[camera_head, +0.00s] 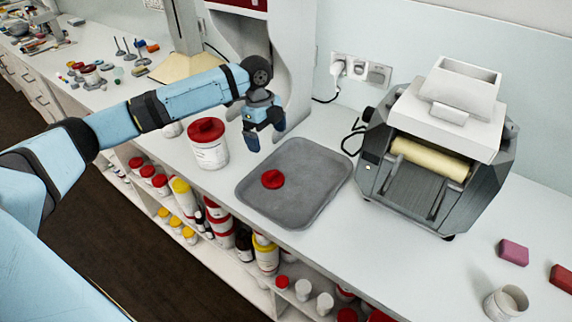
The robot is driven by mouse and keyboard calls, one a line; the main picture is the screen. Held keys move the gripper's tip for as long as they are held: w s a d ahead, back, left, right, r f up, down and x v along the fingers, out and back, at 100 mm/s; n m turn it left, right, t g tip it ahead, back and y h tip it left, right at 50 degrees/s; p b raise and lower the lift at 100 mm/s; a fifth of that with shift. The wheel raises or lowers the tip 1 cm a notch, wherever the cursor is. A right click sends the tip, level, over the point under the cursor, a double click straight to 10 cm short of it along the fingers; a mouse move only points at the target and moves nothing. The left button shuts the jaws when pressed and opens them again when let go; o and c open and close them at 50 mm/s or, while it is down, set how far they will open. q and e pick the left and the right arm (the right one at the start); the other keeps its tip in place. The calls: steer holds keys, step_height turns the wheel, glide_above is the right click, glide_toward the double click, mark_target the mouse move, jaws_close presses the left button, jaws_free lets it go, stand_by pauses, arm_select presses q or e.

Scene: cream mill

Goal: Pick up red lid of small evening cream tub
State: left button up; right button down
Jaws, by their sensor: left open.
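A small round red lid (272,179) lies on the grey tray (311,198), towards its left side. My left gripper (266,146) is open, pointing down at the tray's far left corner. It is above and behind the lid in the picture and apart from it. No small tub without a lid is clearly seen near the tray. A larger white tub with a red lid (208,145) stands left of the tray. My right gripper is not in view.
A grey mill with a cream roller (430,160) stands right of the tray. A small white cup (505,302) and pink block (513,252) are at the front right. Shelves below the counter hold several tubs and bottles.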

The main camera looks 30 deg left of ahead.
arm_select(q)
glide_above(272, 172)
steer(key=f, duration=0.7)
steer(key=shift+a, duration=0.35)
steer(key=shift+d+f+p, duration=0.25)
steer(key=shift+f, duration=1.2)
steer(key=shift+d+f+p, duration=0.2)
steer(key=shift+f+p, duration=0.05)
steer(key=shift+f, duration=1.15)
steer(key=c, duration=0.9)
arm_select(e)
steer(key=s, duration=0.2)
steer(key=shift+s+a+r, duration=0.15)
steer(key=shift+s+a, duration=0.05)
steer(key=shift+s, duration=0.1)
